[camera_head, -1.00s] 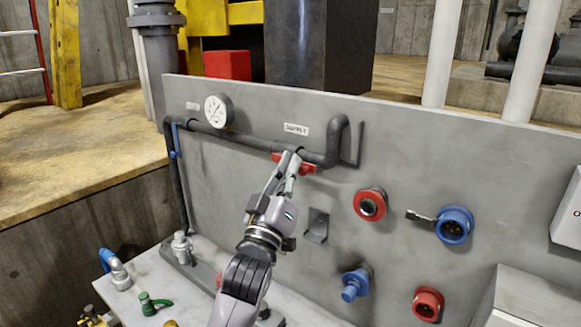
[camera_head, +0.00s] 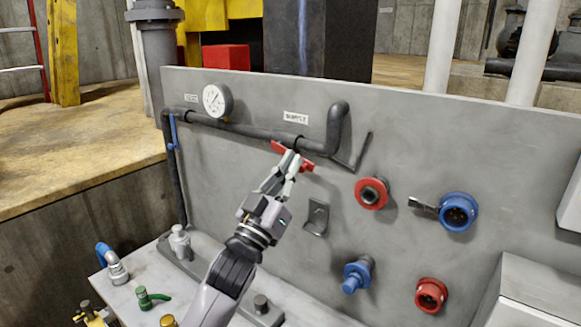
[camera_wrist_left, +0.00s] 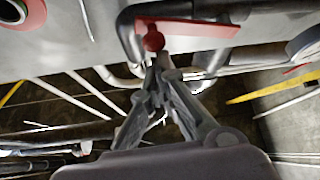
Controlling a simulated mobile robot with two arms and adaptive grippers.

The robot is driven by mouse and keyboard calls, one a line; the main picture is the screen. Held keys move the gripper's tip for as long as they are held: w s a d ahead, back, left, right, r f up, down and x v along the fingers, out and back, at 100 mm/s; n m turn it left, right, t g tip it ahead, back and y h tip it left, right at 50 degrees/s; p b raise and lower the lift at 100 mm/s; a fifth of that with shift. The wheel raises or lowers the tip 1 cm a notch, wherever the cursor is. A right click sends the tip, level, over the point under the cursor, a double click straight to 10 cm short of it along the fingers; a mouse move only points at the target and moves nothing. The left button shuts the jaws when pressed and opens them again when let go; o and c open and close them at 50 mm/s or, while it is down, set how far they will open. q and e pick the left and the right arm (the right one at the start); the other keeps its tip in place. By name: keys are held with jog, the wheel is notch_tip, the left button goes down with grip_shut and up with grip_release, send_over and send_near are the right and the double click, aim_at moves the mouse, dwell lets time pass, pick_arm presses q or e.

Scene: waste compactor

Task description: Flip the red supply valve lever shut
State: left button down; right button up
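The red valve lever (camera_head: 308,164) is on the grey pipe below the SUPPLY label (camera_head: 296,118). It slants down to the right in the head view. In the left wrist view the lever (camera_wrist_left: 205,28) is a flat red bar, with a round red end (camera_wrist_left: 153,41) near my fingertips. My left gripper (camera_head: 291,158) is at the lever, in front of its middle in the head view. In the left wrist view the left gripper's fingers (camera_wrist_left: 157,64) come together at the tips, with no lever visible between them. Contact with the lever cannot be made out. My right gripper is out of view.
A pressure gauge (camera_head: 217,100) is left on the pipe. Red (camera_head: 371,193) and blue (camera_head: 458,212) sockets and a small bracket (camera_head: 316,217) stick out of the panel on the right. Blue and green (camera_head: 150,300) fittings stand on the bench below.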

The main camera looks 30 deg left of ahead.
pick_arm(q)
jog(key=a+f+m+g+h+b, duration=0.1)
jog(key=a+f+m+g+h, duration=0.1)
jog(key=m, duration=0.5)
jog(key=a+f+m+g+h+b, duration=0.2)
jog(key=m+h, duration=0.3)
jog(key=m, duration=0.3)
jog(key=w+a+f+m+g+h+b, duration=0.1)
jog(key=a+f+m+g+h, duration=0.1)
jog(key=m, duration=0.5)
jog(key=shift+a+f+g+h, duration=0.3)
jog(key=shift+f+g+h, duration=0.55)
jog(key=shift+g+h, duration=0.3)
jog(key=shift+r, duration=0.1)
